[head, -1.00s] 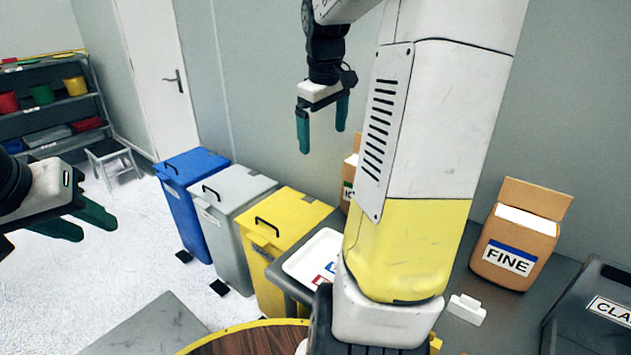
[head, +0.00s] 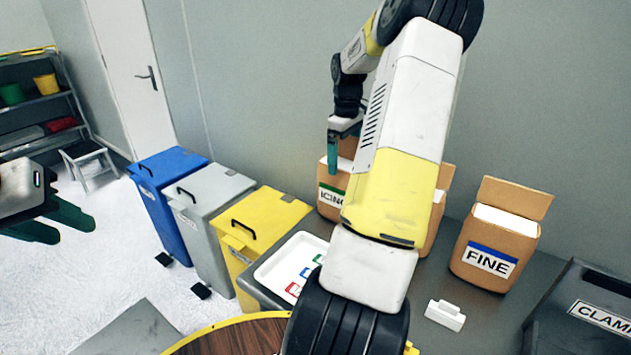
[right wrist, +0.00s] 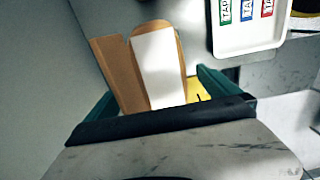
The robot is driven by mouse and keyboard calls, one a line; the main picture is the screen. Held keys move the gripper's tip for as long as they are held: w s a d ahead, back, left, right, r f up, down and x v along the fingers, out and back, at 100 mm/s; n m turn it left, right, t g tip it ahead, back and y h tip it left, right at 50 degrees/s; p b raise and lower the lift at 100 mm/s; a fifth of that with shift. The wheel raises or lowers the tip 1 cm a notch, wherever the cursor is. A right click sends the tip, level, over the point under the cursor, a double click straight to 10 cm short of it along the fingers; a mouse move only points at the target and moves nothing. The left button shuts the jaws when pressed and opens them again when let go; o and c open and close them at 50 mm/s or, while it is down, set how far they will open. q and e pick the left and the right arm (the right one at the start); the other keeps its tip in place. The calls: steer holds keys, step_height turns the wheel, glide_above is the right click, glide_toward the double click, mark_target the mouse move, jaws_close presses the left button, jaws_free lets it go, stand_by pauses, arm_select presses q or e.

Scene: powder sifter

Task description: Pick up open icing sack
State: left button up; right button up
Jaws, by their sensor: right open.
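The open icing sack (head: 328,203) is a brown paper sack with a green-banded label, standing on the grey worktop against the wall. My arm hides its right part in the head view. In the right wrist view the icing sack (right wrist: 109,65) shows its raised brown flap and white powder inside. My right gripper (head: 333,172) is open, just above the sack's top. In the right wrist view its teal fingers (right wrist: 155,88) are apart, one on each side of the sack, with nothing visibly gripped. My left gripper (head: 66,226) is open and empty at the far left.
A white tray (head: 268,272) with coloured tags lies in front of the icing sack. Another brown sack is partly behind my arm; the FINE sack (head: 497,250) stands further right, beside a dark CLAMP bin (head: 578,305). Blue, grey and yellow bins (head: 262,228) stand left of the worktop.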

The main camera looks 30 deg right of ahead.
step_height(320, 180, down, 3)
steer(key=shift+r, duration=0.2)
steer(key=c, duration=2)
steer(key=shift+r, duration=0.15)
steer(key=shift+c, duration=0.6)
steer(key=shift+r, duration=0.1)
